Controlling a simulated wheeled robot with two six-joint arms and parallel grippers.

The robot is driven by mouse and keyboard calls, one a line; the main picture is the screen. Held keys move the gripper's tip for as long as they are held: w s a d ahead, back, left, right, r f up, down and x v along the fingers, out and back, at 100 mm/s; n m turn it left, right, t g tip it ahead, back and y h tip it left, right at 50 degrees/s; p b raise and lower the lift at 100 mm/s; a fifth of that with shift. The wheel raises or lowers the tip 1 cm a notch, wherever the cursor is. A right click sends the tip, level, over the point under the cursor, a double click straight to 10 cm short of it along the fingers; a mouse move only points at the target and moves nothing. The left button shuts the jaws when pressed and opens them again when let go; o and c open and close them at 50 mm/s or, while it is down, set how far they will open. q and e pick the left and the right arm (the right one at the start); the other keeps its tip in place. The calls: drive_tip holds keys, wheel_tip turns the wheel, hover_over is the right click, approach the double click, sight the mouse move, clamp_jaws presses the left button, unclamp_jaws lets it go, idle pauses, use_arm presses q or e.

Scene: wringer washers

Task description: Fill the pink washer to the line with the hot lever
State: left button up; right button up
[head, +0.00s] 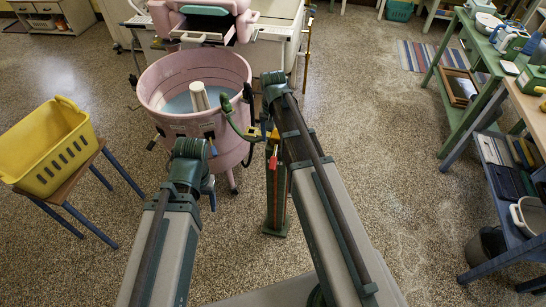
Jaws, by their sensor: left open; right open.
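The pink washer (172,88) stands upright ahead with its round tub open. Pale blue water (180,104) lies in it around a white agitator (200,96); I cannot make out a fill line. A green post (278,212) stands right of the tub, with a red handle (272,160) and a yellow part (274,135) near its top. A green curved spout or hose (231,117) reaches to the tub's right rim. My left gripper (211,150) is open at the tub's front. My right gripper (249,97) is open by the right rim, partly hidden by its wrist.
A yellow basket (48,145) sits on a blue-legged stool (82,170) at left. A green bench (462,118) and a blue shelf unit (510,205) line the right side. A pink wringer (203,25) stands behind the tub. The speckled floor (370,110) is clear right of centre.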

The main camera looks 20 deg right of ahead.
sight(273, 161)
drive_tip(key=shift+f, duration=0.1)
wheel_tip(273, 161, down, 14)
drive_tip(key=b, duration=1.4)
drive_tip(key=shift+r, duration=0.2)
clamp_jaws()
idle(0.6)
